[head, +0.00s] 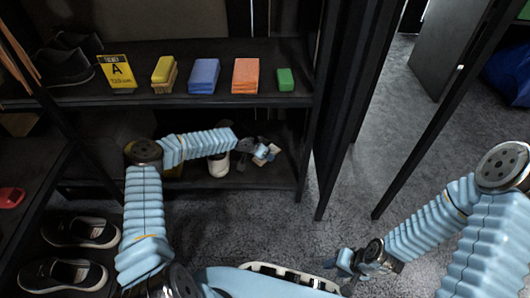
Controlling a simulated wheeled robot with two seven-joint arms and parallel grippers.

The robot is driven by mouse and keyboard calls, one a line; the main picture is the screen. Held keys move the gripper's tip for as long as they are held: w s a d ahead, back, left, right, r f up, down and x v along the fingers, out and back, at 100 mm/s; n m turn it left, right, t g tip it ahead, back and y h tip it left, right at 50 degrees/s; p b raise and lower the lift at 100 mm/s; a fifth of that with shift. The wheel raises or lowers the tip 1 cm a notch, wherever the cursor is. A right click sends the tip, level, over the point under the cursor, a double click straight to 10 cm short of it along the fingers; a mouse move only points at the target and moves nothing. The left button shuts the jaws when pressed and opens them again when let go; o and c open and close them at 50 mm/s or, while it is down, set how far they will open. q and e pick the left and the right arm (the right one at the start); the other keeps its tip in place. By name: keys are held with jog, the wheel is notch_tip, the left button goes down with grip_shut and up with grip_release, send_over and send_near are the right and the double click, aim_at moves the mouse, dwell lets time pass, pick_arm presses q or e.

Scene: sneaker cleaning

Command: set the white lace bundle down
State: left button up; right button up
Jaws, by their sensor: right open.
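I cannot make out the white lace bundle with certainty. My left gripper (266,152) reaches in front of the dark shelf unit, below its middle board. Small pale and tan patches show at its fingertips. I cannot tell whether they are its own pads or a held thing. My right gripper (342,264) is low at the bottom centre-right, over the grey floor. It is open, and I see nothing clear between its fingers.
The middle shelf (215,99) bears a yellow sign (118,72), a yellow block stack (163,72), blue (204,76) and orange (245,75) stacks, and a green block (286,79). A white container (219,165) stands below. Dark sneakers (62,275) are at left. Black posts (345,105) rise centre-right.

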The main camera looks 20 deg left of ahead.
pick_arm(q)
jog(key=shift+r, duration=0.15)
jog(key=shift+f+b, duration=0.25)
jog(key=shift+b, duration=0.05)
jog(key=o, duration=1.1)
jog(key=shift+r, duration=0.1)
